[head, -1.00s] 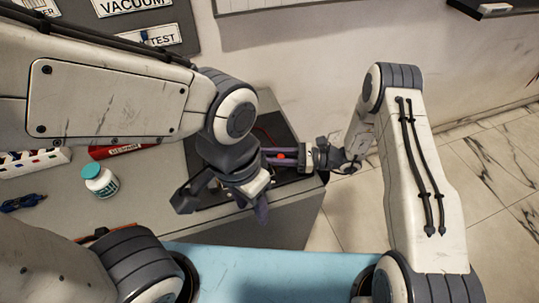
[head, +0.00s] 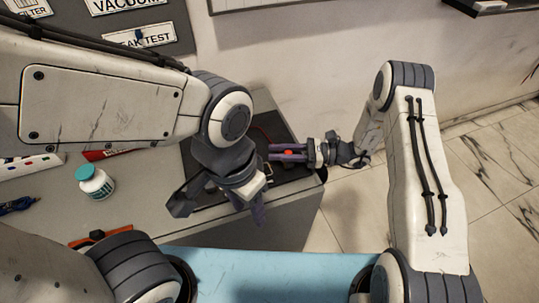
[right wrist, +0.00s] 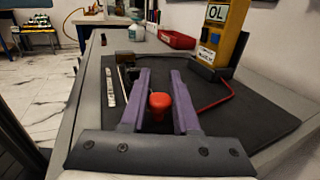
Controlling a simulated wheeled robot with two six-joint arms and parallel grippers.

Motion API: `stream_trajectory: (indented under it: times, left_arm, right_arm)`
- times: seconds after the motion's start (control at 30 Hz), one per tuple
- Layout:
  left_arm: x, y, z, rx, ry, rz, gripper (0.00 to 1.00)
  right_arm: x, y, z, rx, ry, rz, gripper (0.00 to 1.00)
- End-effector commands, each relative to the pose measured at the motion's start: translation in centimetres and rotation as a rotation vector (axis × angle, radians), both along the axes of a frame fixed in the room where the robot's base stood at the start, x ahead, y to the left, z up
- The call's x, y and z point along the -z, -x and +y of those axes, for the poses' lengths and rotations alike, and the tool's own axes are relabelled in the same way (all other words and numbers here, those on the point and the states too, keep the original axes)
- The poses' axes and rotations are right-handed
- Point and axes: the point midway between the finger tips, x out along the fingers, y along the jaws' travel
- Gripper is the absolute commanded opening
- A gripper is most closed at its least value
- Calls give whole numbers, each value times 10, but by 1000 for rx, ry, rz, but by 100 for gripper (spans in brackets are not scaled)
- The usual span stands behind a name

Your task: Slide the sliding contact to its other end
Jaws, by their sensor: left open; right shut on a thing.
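The red knob (right wrist: 160,103) of the sliding contact stands between the purple fingers of my right gripper (right wrist: 160,108). The right gripper is shut on it, one finger on each side. The head view also shows the red knob (head: 288,153) between the fingers of my right gripper (head: 284,153), near the right side of the bench. The rail under the knob is mostly hidden by the fingers and gripper body. My left gripper (head: 220,204) is open and empty in front of the dark board, apart from the knob.
A yellow meter (right wrist: 225,35) reading OL stands on the dark mat (right wrist: 258,112), with a red wire (right wrist: 218,100) beside it. A pale scale strip (right wrist: 111,92) lies left of the fingers. A white bottle (head: 94,182) stands at the bench's left. Floor lies past the right edge.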

Motion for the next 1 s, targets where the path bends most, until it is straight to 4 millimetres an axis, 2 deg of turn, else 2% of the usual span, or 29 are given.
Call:
stream_trajectory:
  times: [0.03, 0.2, 0.23, 0.3, 0.67, 0.77, 1.0]
  left_arm:
    - [0, 0, 0, 0, 0, 0, 50]
    - [-1, 0, 0, 0, 0, 0, 50]
    - [-1, 0, 0, 0, 0, 0, 50]
    - [-1, 0, 0, 0, 0, 0, 50]
    - [1, 0, 0, 0, 0, 0, 50]
    - [4, 0, 0, 0, 0, 0, 50]
    - [16, 0, 0, 0, 0, 0, 50]
  right_arm:
    - [0, -5, -6, 17, 3, -6, 0]
    - [-1, -6, -7, 23, 3, -8, 0]
    - [-1, -6, -7, 23, 3, -9, 37]
    - [-1, -6, -6, 22, 3, -9, 59]
    - [0, -5, -5, 15, 3, -7, 59]
    - [1, -6, -16, 17, 3, -8, 59]
    - [1, -6, -65, 20, 3, -10, 59]
